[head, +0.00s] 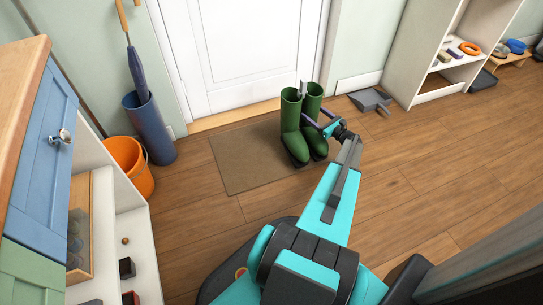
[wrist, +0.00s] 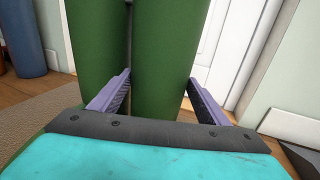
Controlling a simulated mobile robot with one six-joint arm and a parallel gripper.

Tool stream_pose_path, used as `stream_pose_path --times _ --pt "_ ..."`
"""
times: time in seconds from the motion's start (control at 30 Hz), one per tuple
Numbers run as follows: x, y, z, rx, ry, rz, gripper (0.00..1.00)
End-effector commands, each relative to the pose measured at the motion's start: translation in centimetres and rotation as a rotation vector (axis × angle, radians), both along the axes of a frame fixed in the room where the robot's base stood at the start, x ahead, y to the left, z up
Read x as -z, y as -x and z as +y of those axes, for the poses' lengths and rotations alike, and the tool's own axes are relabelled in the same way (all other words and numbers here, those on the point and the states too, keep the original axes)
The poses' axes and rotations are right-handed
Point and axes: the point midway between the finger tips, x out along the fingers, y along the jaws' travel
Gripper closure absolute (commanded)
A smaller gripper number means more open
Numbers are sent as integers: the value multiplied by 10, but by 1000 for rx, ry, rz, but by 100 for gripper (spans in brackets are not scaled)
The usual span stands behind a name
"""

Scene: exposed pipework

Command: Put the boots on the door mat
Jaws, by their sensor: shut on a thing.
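A pair of tall green boots stands upright side by side at the right end of the brown door mat (head: 243,165), before the white door. The left boot (head: 290,115) seems to be over the mat's right edge; the right boot (head: 314,105) is beside it, and I cannot tell whether its sole rests on mat or floor. My gripper (head: 322,124) reaches in from the front right. In the wrist view its purple fingers (wrist: 155,92) stand either side of the right boot (wrist: 162,50), shut on it. The left boot (wrist: 97,40) is outside the left finger.
A blue umbrella stand (head: 149,125) and an orange bucket (head: 131,163) are left of the mat. A grey dustpan (head: 370,100) lies right of the boots near a white shelf (head: 425,60). A blue-drawered cabinet (head: 50,140) is at the left. The wood floor at right is clear.

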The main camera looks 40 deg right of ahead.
Motion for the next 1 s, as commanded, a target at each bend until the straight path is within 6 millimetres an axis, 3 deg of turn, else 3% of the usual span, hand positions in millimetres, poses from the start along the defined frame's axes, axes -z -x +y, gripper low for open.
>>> stream_pose_path --times 0.43,1.0 --pt "-2 -4 5 1 -2 -5 93" --pt "7 -60 62 1 -2 -5 93"
